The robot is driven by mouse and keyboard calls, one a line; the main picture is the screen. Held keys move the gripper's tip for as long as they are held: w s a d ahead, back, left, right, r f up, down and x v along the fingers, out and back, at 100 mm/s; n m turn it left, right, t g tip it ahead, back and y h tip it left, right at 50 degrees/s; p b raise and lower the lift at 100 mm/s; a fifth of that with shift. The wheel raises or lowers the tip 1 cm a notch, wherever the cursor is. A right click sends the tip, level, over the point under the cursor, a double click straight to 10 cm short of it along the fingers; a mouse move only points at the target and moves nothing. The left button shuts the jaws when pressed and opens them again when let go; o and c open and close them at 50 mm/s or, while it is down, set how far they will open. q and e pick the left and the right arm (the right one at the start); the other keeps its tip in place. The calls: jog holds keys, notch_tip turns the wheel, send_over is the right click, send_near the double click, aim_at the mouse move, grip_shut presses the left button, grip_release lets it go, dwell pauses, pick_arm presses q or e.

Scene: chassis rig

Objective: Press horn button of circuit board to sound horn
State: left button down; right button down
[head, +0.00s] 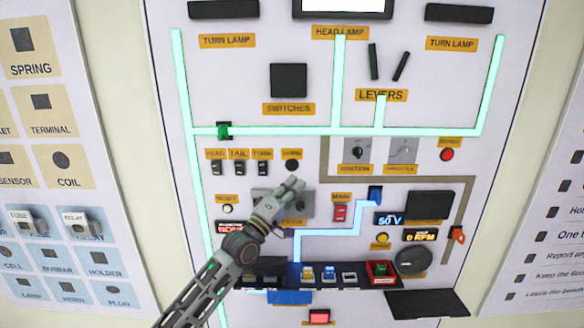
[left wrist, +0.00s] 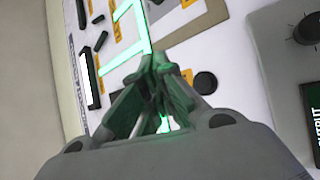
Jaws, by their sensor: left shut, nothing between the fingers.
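The horn button (head: 292,165) is a small round black button on the white circuit board (head: 260,115), under a small orange label that seems to read HORN. My left gripper (head: 296,185) is shut and empty, its tips just below the horn button in the head view. In the left wrist view the shut fingertips (left wrist: 158,62) point at the board, and a round black button (left wrist: 205,83) beside an orange label, likely the horn button, is right of them. I cannot tell whether the tips touch the board; they look apart from the button. My right gripper is not in view.
Three small switches (head: 239,168) sit left of the horn button. The ignition (head: 357,151) and a red main switch (head: 340,213) are to the right. A grey panel (head: 262,197) lies partly behind my left gripper. Glowing green lines (head: 270,131) cross the board above.

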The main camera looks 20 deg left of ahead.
pick_arm(q)
jog(key=shift+w, duration=0.15)
jog(key=w+a+b, duration=0.2)
jog(key=w+b, duration=0.3)
jog(key=w, duration=0.3)
jog(key=shift+a, duration=0.25)
dwell(0.4)
jog(key=shift+w+a+b, duration=0.25)
jog(key=shift+w+b, duration=0.55)
jog(key=shift+w, duration=0.05)
dwell(2.5)
jog(key=shift+s, duration=0.15)
jog(key=shift+s+d+p, duration=0.25)
jog(key=shift+s+p, duration=0.45)
dwell(0.4)
jog(key=shift+s+d+p, duration=0.25)
jog(key=shift+s+p, duration=0.35)
jog(key=shift+s, duration=0.2)
jog(key=shift+s+d+p, duration=0.2)
jog(key=shift+s+p, duration=0.4)
jog(key=shift+s, duration=0.2)
jog(key=shift+s+d+p, duration=0.25)
jog(key=shift+s+p, duration=0.35)
jog(key=shift+s, duration=0.2)
